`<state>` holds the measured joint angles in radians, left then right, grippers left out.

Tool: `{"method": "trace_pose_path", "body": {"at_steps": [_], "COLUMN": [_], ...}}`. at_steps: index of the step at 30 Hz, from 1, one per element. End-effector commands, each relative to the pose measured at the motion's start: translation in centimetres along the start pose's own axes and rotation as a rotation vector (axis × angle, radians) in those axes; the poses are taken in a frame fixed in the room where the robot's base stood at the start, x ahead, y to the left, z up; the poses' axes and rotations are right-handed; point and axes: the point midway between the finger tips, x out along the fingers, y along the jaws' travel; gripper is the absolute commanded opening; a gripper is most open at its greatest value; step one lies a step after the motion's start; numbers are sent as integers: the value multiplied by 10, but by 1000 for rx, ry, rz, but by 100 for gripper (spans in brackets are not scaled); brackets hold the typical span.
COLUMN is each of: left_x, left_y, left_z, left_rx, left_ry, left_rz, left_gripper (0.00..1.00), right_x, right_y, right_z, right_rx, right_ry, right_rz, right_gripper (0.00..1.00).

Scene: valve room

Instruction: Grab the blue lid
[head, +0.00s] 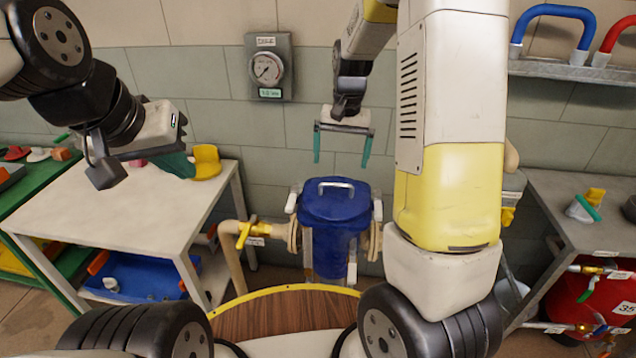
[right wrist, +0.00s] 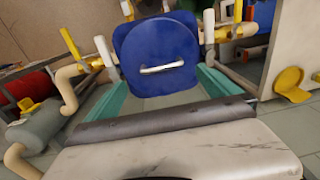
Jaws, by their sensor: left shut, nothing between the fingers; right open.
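The blue lid (head: 335,208) sits on top of an upright vessel between two pipe ends, with a pale metal bar handle (head: 336,186) across its top. The right wrist view shows the lid (right wrist: 150,45) and its handle (right wrist: 161,68) ahead, between the lines of the fingers. My right gripper (head: 342,152) is open and empty, its teal fingers pointing down above the lid, apart from it. It also frames the lid in the right wrist view (right wrist: 160,88). My left gripper (head: 180,165) is shut and empty, over the white table at left.
The white table (head: 130,205) at left holds a yellow part (head: 206,162). A pipe with a yellow valve handle (head: 247,232) stands left of the vessel. A pressure gauge (head: 268,68) is on the wall behind. A grey bench (head: 590,225) and red tank (head: 590,300) stand at right.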

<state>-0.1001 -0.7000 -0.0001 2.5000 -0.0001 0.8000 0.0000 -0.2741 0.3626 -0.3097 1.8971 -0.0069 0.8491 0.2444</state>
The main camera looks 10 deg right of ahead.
Motion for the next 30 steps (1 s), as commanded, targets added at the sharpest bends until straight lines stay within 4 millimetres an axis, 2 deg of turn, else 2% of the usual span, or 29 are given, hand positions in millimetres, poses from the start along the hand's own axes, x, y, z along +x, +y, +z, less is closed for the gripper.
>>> {"method": "trace_pose_path", "body": {"at_steps": [1, 6, 14, 22, 26, 30], "left_x": [0, 0, 0, 0, 0, 0], "left_y": [0, 0, 0, 0, 0, 0], "left_z": [0, 0, 0, 0, 0, 0], "left_rx": [0, 0, 0, 0, 0, 0], "left_ry": [0, 0, 0, 0, 0, 0], "left_rz": [0, 0, 0, 0, 0, 0], "left_gripper": [0, 0, 0, 0, 0, 0], "right_x": [13, 33, 60, 98, 109, 111], "right_y": [0, 0, 2, 7, 7, 7], "right_z": [-6, -15, -15, -12, -12, -12], "right_rx": [7, 21, 24, 23, 23, 23], "right_ry": [-15, -33, -36, -36, -35, -33], "right_rz": [22, 55, 58, 58, 57, 56], "right_gripper": [100, 100, 100, 100, 100, 100]}}
